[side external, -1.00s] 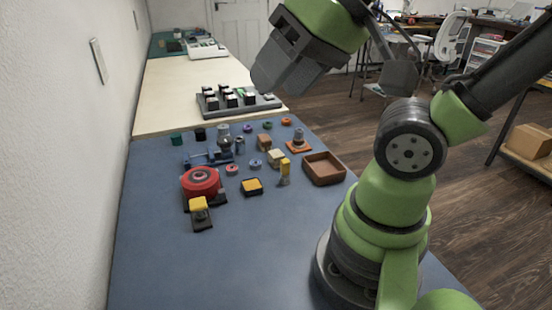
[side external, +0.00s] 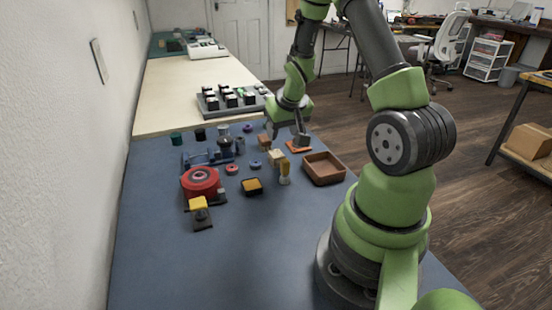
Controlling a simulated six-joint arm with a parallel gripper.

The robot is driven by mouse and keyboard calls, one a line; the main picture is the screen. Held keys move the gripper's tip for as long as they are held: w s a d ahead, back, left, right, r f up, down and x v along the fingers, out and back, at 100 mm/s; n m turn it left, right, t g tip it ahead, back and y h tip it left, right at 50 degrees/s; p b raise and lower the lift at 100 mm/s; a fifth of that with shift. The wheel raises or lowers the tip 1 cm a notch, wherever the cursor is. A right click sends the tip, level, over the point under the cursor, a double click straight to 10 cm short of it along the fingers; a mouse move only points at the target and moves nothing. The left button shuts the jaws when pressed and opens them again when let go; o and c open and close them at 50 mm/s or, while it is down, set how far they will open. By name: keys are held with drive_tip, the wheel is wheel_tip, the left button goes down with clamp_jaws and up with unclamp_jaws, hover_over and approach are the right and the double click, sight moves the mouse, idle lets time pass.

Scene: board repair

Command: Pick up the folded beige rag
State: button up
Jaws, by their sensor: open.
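A small pale beige piece (side external: 276,157), which may be the folded rag, lies on the blue mat; it is too small to make out folds. My gripper (side external: 286,139) is open, pointing down just behind and above it. One finger is near a brown block (side external: 264,142), the other near a grey piece on an orange base (side external: 299,150). I cannot tell whether either finger touches anything. Nothing shows between the jaws clearly.
A yellow-topped piece (side external: 284,172) stands close in front of the beige piece. A brown tray (side external: 324,168) is to the right. A red round device (side external: 201,182) and a black-and-yellow block (side external: 252,186) are to the left. The mat's front (side external: 220,265) is clear.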

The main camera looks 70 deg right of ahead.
sight(276, 154)
drive_tip(key=x, duration=1)
drive_tip(key=shift+s+a+f, duration=0.1)
drive_tip(key=shift+a+f, duration=0.05)
drive_tip(key=shift+f, duration=0.1)
drive_tip(key=c, duration=0.7)
